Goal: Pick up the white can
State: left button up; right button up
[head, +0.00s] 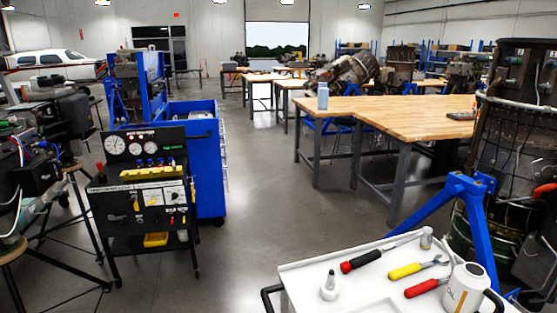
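A white can (466,289) with dark lettering on its side stands upright on a white cart top (300,268) at the bottom right of the head view. The can is near the cart's right edge, and its base is close to the bottom of the picture. Neither of my grippers shows in this view.
A blue stand (466,200) with an engine is close behind. Open floor (255,240) lies left.

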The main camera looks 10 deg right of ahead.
aim_at(469, 284)
jog(key=z, duration=1.6)
